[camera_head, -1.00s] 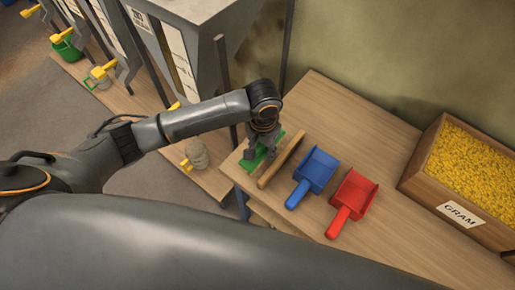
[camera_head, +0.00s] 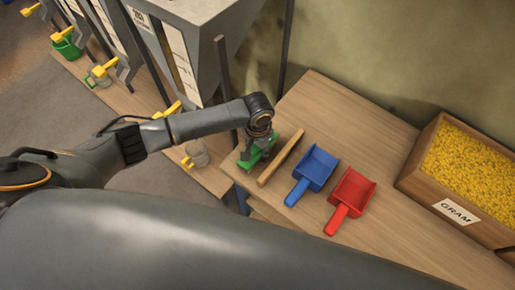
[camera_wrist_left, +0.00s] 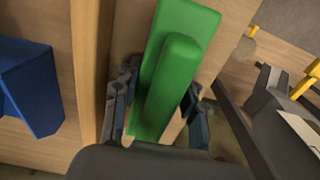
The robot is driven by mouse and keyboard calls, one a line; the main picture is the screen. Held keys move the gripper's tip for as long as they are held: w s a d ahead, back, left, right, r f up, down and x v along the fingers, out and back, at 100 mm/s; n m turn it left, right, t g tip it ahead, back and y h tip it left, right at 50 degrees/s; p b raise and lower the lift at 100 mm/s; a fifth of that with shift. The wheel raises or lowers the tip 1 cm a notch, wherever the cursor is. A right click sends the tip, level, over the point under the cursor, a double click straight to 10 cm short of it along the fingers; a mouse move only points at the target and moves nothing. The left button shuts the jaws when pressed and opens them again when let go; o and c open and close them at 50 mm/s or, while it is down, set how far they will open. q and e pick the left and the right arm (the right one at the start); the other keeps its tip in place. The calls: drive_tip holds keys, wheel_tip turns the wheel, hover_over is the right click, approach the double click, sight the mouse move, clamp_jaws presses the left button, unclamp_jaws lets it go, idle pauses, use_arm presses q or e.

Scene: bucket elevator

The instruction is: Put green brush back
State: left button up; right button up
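The green brush (camera_head: 247,163) is at the left end of the wooden table, left of the wooden bar. My left gripper (camera_head: 259,150) points down at it. In the left wrist view the green brush (camera_wrist_left: 178,75) lies lengthwise between the two fingers of my left gripper (camera_wrist_left: 160,110), which sit close on both sides of it. The gripper looks shut on the brush. Pale bristles show a little at its lower end. Whether the brush touches the tabletop is hard to tell. My right gripper is not in view.
A wooden bar (camera_head: 281,158), a blue scoop (camera_head: 314,168) and a red scoop (camera_head: 352,190) lie to the right on the table (camera_head: 345,120). A wooden box (camera_head: 425,140) of yellow grains stands farther right. Grey hoppers (camera_head: 190,40) and a lower bench with a clear jar (camera_head: 197,153) are on the left.

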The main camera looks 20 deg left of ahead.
use_arm(q)
drive_tip(key=o, duration=0.4)
drive_tip(key=shift+r, duration=0.1)
wheel_tip(320, 180, up, 12)
drive_tip(key=shift+r+b, duration=0.1)
drive_tip(key=shift+b, duration=0.8)
